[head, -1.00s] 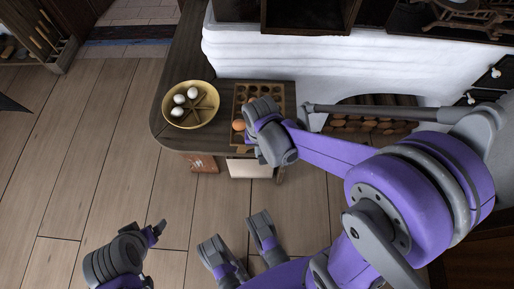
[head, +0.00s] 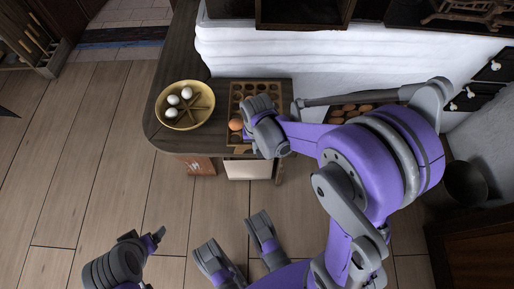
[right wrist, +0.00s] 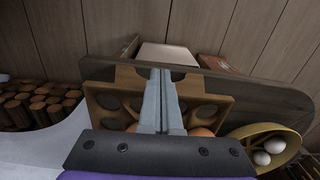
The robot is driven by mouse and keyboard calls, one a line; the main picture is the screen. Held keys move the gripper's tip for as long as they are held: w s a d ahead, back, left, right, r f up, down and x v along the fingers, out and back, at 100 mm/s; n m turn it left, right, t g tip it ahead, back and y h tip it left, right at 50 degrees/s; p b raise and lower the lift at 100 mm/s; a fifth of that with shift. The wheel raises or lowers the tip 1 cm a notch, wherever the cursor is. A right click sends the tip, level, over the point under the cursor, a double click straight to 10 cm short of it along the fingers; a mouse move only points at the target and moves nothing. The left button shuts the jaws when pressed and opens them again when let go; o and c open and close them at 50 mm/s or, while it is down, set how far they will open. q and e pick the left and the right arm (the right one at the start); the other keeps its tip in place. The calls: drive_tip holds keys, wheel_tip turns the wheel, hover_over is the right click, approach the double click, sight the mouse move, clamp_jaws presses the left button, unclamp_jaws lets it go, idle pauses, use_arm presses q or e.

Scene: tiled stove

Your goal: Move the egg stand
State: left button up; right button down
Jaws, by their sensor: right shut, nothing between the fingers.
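The egg stand is a wooden tray with rows of round holes (head: 236,91) on the dark counter, with a brown egg (head: 236,124) at its left. It also shows in the right wrist view (right wrist: 103,99), where brown eggs are partly hidden behind my gripper's mount. My right gripper (head: 262,128) is over the stand's front right part and hides some of it. In the right wrist view its fingers (right wrist: 160,75) are together and empty, in front of the stand; contact is unclear. My left gripper (head: 157,236) is low over the floor, far from the stand; its opening is unclear.
A yellow divided bowl (head: 206,112) with white eggs stands left of the stand on the counter (head: 160,93). The white stove (head: 290,47) rises behind, with stacked logs (right wrist: 42,103) beside it. Open plank floor (head: 90,150) lies at left.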

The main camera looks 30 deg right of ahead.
drive_tip(key=w+d, duration=0.1)
drive_tip(key=w, duration=0.1)
drive_tip(key=w+d, duration=0.2)
drive_tip(key=w, duration=0.1)
drive_tip(key=w+d, duration=0.1)
drive_tip(key=w, duration=0.2)
drive_tip(key=shift+w+d, duration=0.1)
drive_tip(key=shift+d, duration=0.15)
use_arm(q)
drive_tip(key=shift+f, duration=0.1)
